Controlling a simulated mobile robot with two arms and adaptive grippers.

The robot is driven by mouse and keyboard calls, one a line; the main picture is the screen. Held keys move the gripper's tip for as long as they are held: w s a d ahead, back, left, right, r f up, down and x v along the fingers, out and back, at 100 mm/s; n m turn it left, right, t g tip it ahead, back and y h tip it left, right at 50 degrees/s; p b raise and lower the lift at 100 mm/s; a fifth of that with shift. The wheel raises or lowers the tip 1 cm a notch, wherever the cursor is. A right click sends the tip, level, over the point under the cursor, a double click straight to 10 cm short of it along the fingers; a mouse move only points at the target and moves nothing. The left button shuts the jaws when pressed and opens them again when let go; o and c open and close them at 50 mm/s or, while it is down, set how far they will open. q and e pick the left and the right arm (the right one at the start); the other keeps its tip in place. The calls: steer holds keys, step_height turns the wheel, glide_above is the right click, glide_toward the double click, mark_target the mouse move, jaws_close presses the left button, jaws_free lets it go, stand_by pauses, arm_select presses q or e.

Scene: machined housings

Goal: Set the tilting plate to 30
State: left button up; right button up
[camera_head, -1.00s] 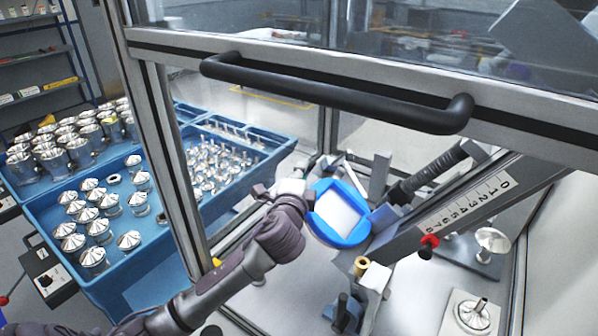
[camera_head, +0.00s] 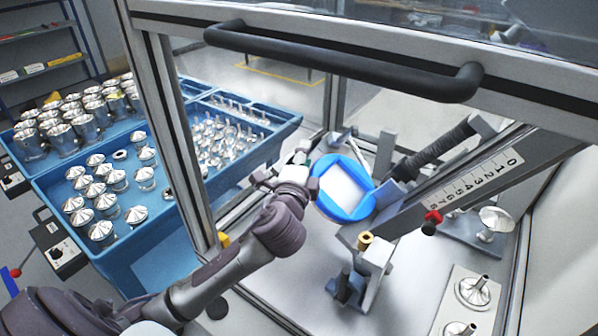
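The tilting plate seems to be the tilted blue ring with a white face (camera_head: 342,187), inside the framed enclosure. It leans beside an inclined rail that carries a numbered scale (camera_head: 472,183). The scale's digits start at 0 at the upper right and rise toward the lower left. A red-and-black knob (camera_head: 432,218) sits at the scale's lower end. My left gripper (camera_head: 308,172) is at the ring's left edge, very close to it or touching. Its fingers are small and partly hidden, so I cannot tell whether it grips the rim. My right gripper is not in view.
A black handle (camera_head: 340,62) on the enclosure's metal frame crosses above. A frame post (camera_head: 180,140) stands left of my arm. Blue crates (camera_head: 125,235) of metal parts stand at the left. A brass-topped fixture (camera_head: 365,240) stands below the ring. Metal parts sit at lower right.

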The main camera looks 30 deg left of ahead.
arm_select(q)
steer(key=v, duration=0.7)
steer(key=shift+s, duration=0.4)
steer(key=shift+d, duration=0.1)
